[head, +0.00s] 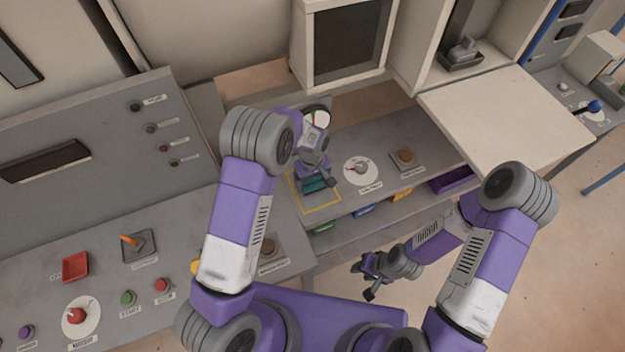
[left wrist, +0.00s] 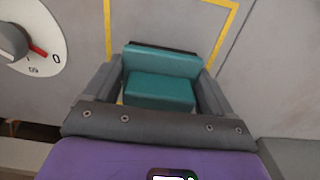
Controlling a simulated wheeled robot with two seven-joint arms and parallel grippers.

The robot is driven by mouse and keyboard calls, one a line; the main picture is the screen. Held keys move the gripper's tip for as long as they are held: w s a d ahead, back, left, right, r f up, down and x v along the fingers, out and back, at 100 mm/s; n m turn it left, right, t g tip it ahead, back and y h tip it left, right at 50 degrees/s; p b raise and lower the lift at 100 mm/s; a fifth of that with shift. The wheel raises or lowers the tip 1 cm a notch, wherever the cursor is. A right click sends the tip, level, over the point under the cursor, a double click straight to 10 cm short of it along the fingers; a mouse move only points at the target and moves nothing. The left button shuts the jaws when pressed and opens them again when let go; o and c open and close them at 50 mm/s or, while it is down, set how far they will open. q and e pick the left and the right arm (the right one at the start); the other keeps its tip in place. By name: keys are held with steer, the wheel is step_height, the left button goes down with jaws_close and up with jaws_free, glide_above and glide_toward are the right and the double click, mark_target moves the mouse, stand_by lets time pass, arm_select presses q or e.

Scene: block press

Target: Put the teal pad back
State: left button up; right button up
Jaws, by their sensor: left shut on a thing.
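The teal pad (head: 314,185) is a small block on the grey bench, inside or just over a yellow-outlined square (head: 319,212). My left gripper (head: 318,182) reaches down from above and is shut on it. In the left wrist view the teal pad (left wrist: 160,88) sits between the two grey fingers of my left gripper (left wrist: 160,90), with the yellow outline (left wrist: 222,40) beyond and around it. I cannot tell whether the pad touches the bench. My right gripper (head: 364,277) hangs empty and open in front of the bench.
A dial (head: 361,170) and a brown button (head: 404,158) lie right of the square. A gauge (head: 316,118) stands behind. Coloured items (head: 365,209) sit on a shelf below. An open pale door (head: 505,120) juts out at right.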

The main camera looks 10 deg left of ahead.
arm_select(q)
steer(key=shift+w+f, duration=0.1)
steer(key=shift+f, duration=0.1)
steer(key=shift+f, duration=0.1)
steer(key=o, duration=0.8)
step_height(320, 180, up, 12)
steer(key=shift+r+p, duration=0.15)
steer(key=shift+p, duration=0.15)
